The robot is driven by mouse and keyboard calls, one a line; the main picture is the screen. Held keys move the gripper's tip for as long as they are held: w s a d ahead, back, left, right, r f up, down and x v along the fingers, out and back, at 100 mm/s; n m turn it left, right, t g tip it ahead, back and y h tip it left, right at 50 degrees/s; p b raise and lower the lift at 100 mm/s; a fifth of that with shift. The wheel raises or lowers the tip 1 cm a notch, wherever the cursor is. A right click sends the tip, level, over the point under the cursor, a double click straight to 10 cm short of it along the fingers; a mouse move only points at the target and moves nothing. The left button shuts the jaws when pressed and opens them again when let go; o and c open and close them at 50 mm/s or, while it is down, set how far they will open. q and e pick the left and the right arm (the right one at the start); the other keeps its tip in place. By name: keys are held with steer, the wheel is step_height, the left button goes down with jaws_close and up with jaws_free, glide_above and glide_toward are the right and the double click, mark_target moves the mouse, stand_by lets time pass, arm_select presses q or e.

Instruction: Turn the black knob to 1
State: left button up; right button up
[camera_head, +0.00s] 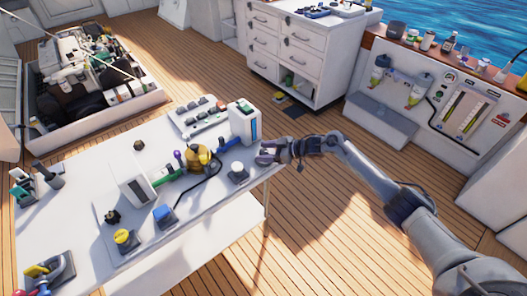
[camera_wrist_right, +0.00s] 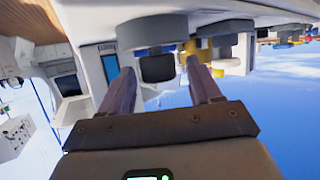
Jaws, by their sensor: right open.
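In the right wrist view, a black knob-like block (camera_wrist_right: 157,68) on a grey round base sits between and just beyond my right fingertips. My right gripper (camera_wrist_right: 160,82) is open around that spot, and I cannot tell whether a finger touches the block. In the head view my right gripper (camera_head: 264,154) is at the right edge of the white table (camera_head: 80,190), low over it, and hides what lies beneath. Another small black knob (camera_head: 112,216) stands on the table's near left part. No number marks are readable. My left gripper is not in view.
A white knob on a dark base (camera_head: 238,171) stands just left of my right gripper. A white and blue box (camera_head: 243,122), a brass part (camera_head: 197,158) and a black cable crowd the table. A yellow button (camera_head: 123,238) and blue switch (camera_head: 163,214) are nearer. Wooden deck lies right.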

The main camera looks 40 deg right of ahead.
steer(key=p+v, duration=0.2)
steer(key=v, duration=0.8)
